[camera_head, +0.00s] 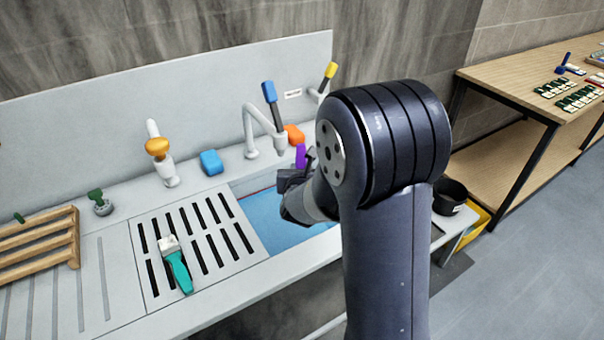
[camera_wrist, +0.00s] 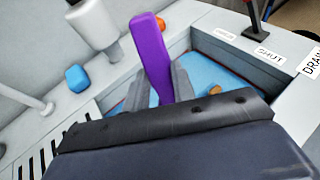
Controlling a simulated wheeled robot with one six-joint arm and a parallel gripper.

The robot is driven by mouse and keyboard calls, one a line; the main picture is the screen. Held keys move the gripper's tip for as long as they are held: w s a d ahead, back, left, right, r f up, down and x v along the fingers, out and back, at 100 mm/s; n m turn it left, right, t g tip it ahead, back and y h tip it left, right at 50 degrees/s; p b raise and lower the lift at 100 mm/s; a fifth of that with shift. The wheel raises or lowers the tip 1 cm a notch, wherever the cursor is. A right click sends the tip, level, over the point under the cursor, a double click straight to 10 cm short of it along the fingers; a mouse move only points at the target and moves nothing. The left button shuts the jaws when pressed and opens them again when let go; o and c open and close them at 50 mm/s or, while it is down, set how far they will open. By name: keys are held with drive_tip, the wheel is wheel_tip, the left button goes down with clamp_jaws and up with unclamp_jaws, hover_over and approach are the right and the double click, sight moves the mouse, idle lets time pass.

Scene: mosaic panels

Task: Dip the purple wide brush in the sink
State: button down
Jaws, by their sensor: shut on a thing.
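My gripper (camera_head: 291,182) is over the sink (camera_head: 268,228), which holds blue water. It is shut on the purple brush (camera_head: 301,155), whose purple handle sticks up above the jaws. In the wrist view the purple handle (camera_wrist: 152,52) rises between the two grey fingers (camera_wrist: 170,85), leaning slightly left. The brush's bristle end is hidden behind my gripper, so I cannot tell whether it touches the water. The sink's grey inner wall (camera_wrist: 240,62) shows behind the fingers.
A faucet (camera_head: 250,132) stands behind the sink, near a blue block (camera_head: 211,162) and an orange block (camera_head: 294,135). A teal brush (camera_head: 176,266) lies on the slotted drainboard (camera_head: 150,225) to the left. A wooden rack (camera_head: 40,245) sits farther left.

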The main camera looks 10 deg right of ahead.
drive_tip(key=shift+f+b, duration=1)
drive_tip(key=shift+f, duration=0.55)
wheel_tip(320, 180, down, 12)
drive_tip(key=b, duration=1.3)
drive_tip(key=shift+b, duration=0.4)
drive_tip(key=shift+a+r, duration=0.1)
drive_tip(key=shift+a, duration=0.05)
drive_tip(key=shift+s+a, duration=0.25)
drive_tip(key=shift+a, duration=0.4)
drive_tip(key=shift+d, duration=0.15)
drive_tip(key=shift+w+d+b, duration=0.25)
drive_tip(key=shift+d+b, duration=0.35)
drive_tip(key=shift+a, duration=0.1)
drive_tip(key=shift+s+a, duration=0.25)
drive_tip(key=shift+a, duration=0.4)
